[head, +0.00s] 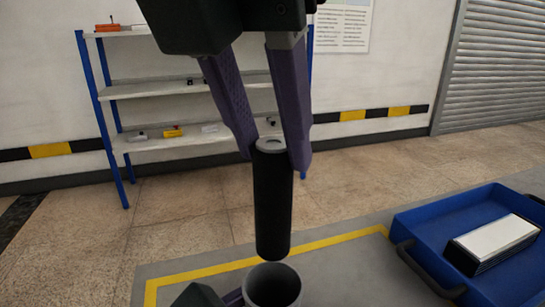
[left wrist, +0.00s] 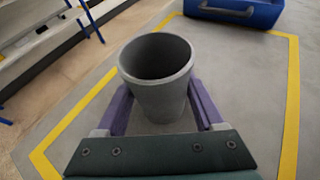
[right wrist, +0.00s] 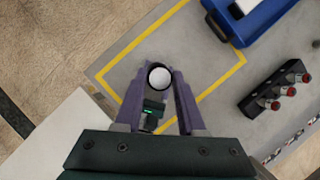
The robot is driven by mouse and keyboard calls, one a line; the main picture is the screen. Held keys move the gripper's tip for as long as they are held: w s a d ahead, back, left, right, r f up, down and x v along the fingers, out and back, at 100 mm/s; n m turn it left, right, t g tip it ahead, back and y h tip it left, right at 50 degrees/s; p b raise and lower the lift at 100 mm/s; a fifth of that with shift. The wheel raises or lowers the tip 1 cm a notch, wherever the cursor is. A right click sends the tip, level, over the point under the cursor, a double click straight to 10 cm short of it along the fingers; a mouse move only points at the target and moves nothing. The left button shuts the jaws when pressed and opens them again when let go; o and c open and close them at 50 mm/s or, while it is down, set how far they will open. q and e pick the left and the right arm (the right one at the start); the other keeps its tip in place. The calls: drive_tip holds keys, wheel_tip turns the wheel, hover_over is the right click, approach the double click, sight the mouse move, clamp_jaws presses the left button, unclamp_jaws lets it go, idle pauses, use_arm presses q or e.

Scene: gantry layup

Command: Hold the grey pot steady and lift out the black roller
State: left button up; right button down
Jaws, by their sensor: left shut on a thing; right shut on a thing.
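The black roller (head: 272,205) hangs upright in the head view, its upper end between the fingers of my right gripper (head: 274,160), which is shut on it. Its lower end appears just above the rim of the grey pot (head: 272,286). In the right wrist view the roller (right wrist: 160,77) shows end-on as a pale disc with a dark rim. In the left wrist view the pot (left wrist: 158,95) stands upright, its visible inside empty. My left gripper (left wrist: 160,100) is shut on the pot, one finger on each side. In the head view the left gripper is mostly cut off.
A blue tray (head: 428,252) with a white-topped dark block (head: 495,243) stands at the right. A black rack (right wrist: 270,90) with several red-ended pieces shows in the right wrist view. Yellow tape (head: 330,243) marks the grey surface. A shelf (head: 170,90) stands beyond.

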drive_tip(key=shift+r, duration=2.4)
use_arm(q)
drive_tip(key=o, duration=1.3)
